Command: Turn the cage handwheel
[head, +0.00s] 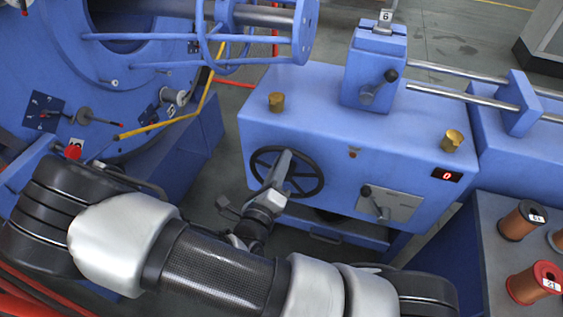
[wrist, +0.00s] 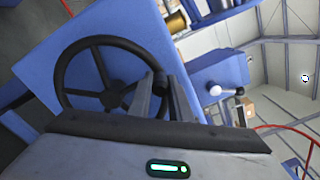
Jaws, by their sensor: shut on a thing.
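The cage handwheel (head: 321,176) is a black spoked wheel on the front face of the blue machine housing. In the wrist view the handwheel (wrist: 110,98) fills the left half, its hub and spokes clear. My gripper (head: 282,162) reaches up to it from below and covers part of it in the head view. In the wrist view my gripper (wrist: 163,84) has its two fingers on either side of a dark knob (wrist: 159,80) at the wheel's right rim, shut on it. The fingers hide part of the rim there.
A small lever on a grey plate (head: 390,205) is right of the wheel, below a red display (head: 446,175). A yellow bar (head: 155,127) and the large blue drum (head: 50,60) stand left. Copper spools (head: 534,283) sit on a bench at right.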

